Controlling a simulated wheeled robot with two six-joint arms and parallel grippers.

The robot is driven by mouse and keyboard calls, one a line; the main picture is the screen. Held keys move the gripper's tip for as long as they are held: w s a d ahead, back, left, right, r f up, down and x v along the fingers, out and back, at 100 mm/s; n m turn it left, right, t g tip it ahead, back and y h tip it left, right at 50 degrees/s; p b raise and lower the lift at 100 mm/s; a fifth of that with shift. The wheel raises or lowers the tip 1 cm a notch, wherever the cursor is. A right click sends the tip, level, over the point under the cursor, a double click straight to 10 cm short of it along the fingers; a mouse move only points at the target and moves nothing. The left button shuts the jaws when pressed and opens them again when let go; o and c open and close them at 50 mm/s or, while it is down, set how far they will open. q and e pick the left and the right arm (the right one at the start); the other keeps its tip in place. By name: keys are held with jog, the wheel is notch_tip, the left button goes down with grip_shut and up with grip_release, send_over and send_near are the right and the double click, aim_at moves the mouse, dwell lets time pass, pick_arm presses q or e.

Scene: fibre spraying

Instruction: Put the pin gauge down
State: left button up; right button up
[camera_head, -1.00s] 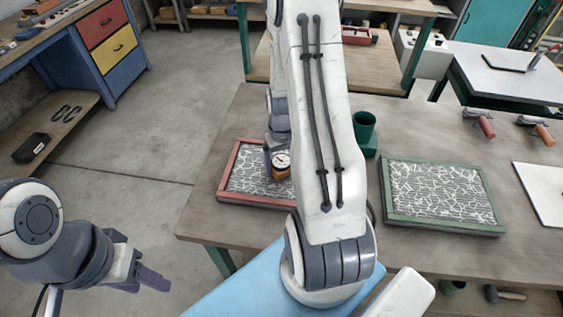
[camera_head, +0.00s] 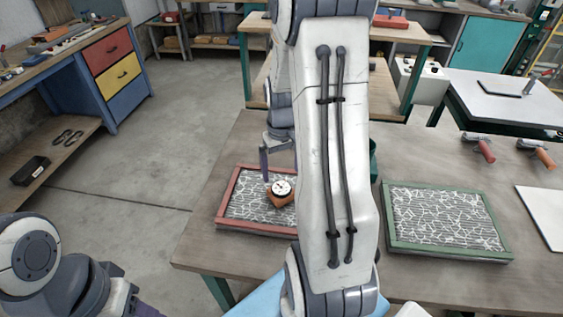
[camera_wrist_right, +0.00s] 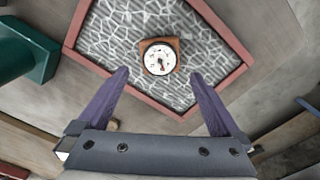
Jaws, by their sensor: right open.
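The pin gauge (camera_head: 281,191), a round white dial on an orange-brown base, rests on the fibre mat inside the red-framed tray (camera_head: 232,187). In the right wrist view the gauge (camera_wrist_right: 159,58) sits near the middle of the mat, beyond my fingertips. My right gripper (camera_wrist_right: 158,78) is open, its two purple fingers apart with nothing between them. In the head view the right gripper (camera_head: 279,160) is above the tray, partly hidden by my arm. My left gripper (camera_head: 143,309) is at the lower left, cut off by the picture's edge.
A green-framed tray (camera_head: 450,254) with fibre mat lies to the right. A green container (camera_wrist_right: 28,50) stands beside the red tray, mostly behind my arm in the head view. Two rollers (camera_head: 482,149) lie at the right. Bare table lies between the trays and rollers.

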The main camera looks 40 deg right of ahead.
jog(key=s+a+r+n, duration=0.15)
jog(key=a+r, duration=0.25)
jog(key=a, duration=0.5)
jog(key=a+r+n, duration=0.3)
jog(key=a, duration=0.6)
jog(key=s+a+r+n+y, duration=0.1)
jog(key=s+a+n, duration=0.5)
jog(key=s+a, duration=0.7)
jog(key=shift+s+r, duration=0.3)
jog(key=shift+s, duration=0.45)
